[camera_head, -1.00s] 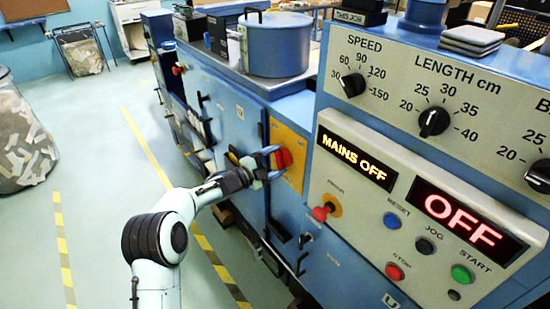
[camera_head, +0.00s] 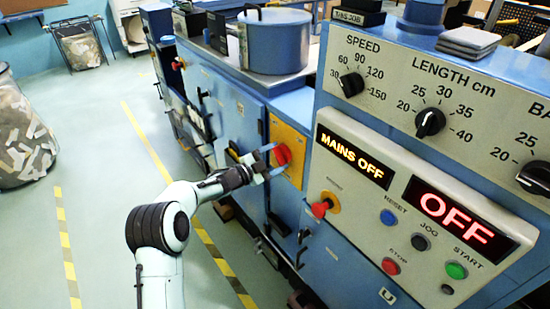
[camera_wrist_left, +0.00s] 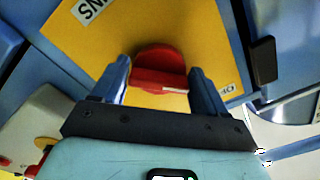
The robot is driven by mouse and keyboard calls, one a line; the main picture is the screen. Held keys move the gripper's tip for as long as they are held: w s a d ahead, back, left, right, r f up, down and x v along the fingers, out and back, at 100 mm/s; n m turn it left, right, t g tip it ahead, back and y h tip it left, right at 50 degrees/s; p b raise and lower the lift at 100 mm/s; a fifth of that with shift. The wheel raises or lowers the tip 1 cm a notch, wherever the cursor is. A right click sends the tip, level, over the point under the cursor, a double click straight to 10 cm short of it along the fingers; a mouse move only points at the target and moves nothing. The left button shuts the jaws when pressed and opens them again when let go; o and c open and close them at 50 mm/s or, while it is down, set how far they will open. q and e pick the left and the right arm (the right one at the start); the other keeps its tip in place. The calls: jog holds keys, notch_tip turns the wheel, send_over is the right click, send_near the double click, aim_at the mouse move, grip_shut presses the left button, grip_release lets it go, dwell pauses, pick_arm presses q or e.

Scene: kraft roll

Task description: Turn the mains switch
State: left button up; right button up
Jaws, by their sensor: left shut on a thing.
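The mains switch is a red rotary knob (camera_head: 283,154) on a yellow plate (camera_head: 290,135) on the blue machine's side. In the left wrist view the red knob (camera_wrist_left: 160,70) sits between the two blue fingers, its raised bar lying across the picture. My left gripper (camera_head: 268,160) reaches the knob from the left and is shut on it; the gripper also shows in the left wrist view (camera_wrist_left: 158,80). The display (camera_head: 355,157) reads MAINS OFF. My right gripper is not in view.
A control panel with a red OFF display (camera_head: 455,216), dials and buttons stands right of the switch. A red knob on a yellow disc (camera_head: 321,208) is close below the plate.

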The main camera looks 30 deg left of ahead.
pick_arm(q)
jog(key=o, duration=1)
jog(key=b+v, duration=0.3)
jog(key=v, duration=1)
jog(key=shift+s, duration=0.2)
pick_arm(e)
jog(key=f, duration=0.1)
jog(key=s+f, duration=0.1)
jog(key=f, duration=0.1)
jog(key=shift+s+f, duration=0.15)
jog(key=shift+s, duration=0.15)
